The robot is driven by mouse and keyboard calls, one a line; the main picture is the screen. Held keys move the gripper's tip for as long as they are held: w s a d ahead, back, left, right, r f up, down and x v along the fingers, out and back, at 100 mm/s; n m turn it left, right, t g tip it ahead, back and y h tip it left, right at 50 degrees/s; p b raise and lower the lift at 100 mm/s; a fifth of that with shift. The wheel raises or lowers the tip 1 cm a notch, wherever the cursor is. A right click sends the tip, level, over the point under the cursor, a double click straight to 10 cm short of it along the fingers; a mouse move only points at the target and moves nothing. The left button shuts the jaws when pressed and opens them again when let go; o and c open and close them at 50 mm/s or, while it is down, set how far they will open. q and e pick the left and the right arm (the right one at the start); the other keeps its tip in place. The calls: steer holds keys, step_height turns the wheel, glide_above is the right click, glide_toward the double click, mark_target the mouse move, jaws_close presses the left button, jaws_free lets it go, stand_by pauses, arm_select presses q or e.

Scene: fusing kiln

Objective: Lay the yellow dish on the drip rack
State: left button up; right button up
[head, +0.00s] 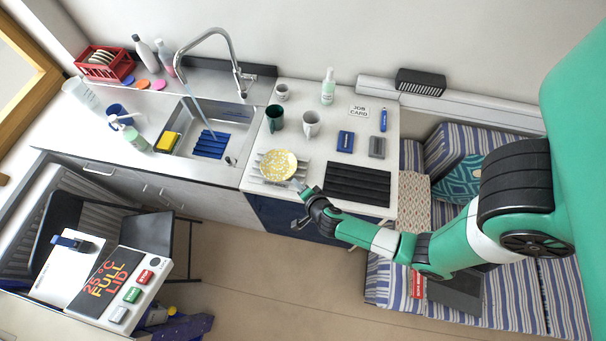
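The yellow dish (278,165), round with a pale speckled pattern, is at the front left of the right-hand counter. It overlaps a pale slatted rack (256,169), which looks like the drip rack; its slats show on both sides of the dish. I cannot tell whether the dish rests on it or is just above. My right gripper (299,185) is at the dish's lower right rim. Its fingertips are small and partly hidden, so whether they grip the rim is unclear. My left gripper is not in view.
A black ribbed mat (357,184) lies right of the dish. A green mug (274,118) and a white mug (311,123) stand behind it. A blue box (345,141) and a grey box (377,147) lie at right. The sink (177,130) is at left.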

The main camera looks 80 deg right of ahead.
steer(key=v, duration=0.4)
steer(key=shift+a+r+p, duration=0.1)
steer(key=shift+a+p, duration=0.05)
steer(key=shift+p, duration=0.2)
